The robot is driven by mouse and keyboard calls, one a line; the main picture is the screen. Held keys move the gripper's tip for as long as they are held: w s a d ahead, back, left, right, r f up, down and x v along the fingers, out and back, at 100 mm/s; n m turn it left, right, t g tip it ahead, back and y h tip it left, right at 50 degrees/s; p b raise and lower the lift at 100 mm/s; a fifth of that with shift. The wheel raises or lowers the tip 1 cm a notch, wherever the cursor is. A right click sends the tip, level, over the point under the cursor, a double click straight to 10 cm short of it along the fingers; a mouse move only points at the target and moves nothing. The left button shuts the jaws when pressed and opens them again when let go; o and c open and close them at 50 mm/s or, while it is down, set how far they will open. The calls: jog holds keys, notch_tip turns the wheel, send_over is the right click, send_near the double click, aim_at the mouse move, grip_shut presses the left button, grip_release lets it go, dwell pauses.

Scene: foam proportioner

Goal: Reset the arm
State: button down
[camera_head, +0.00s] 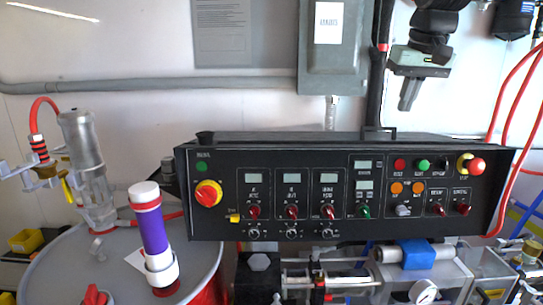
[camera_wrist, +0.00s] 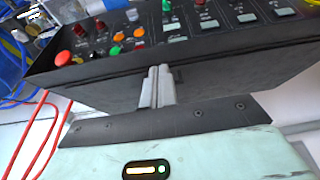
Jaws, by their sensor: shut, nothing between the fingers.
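My gripper (camera_head: 408,104) hangs at the upper right in the head view, above and behind the right part of the black control panel (camera_head: 283,222). Its two fingers are together and hold nothing. In the wrist view the closed fingers (camera_wrist: 157,88) point toward the black back wall of the panel box (camera_wrist: 215,82). I cannot tell the exact gap between them, and no contact is clear. The panel's knobs and buttons lie beyond the fingers in that view.
A drum (camera_head: 50,268) with a purple-and-white cylinder (camera_head: 152,235) and a clear pump (camera_head: 92,175) stands at left. A grey wall box (camera_head: 333,65) and conduit (camera_head: 150,87) are behind the panel. Red hoses (camera_head: 513,95) run at right. Pipes and a gauge sit below the panel.

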jog(key=s+a+f+n+g+y+b, duration=0.15)
jog(key=s+a+f+n, duration=0.25)
jog(key=s+a+f, duration=1.2)
jog(key=s+d+f+n+g, duration=0.1)
jog(key=s+f, duration=0.5)
jog(key=s, duration=0.3)
jog(key=s+f+n+g+h+b, duration=0.1)
jog(key=s+f+n, duration=0.1)
jog(key=s+f, duration=0.4)
jog(key=s, duration=0.4)
jog(key=shift+s+d+f, duration=0.2)
jog(key=shift+d+f, duration=0.2)
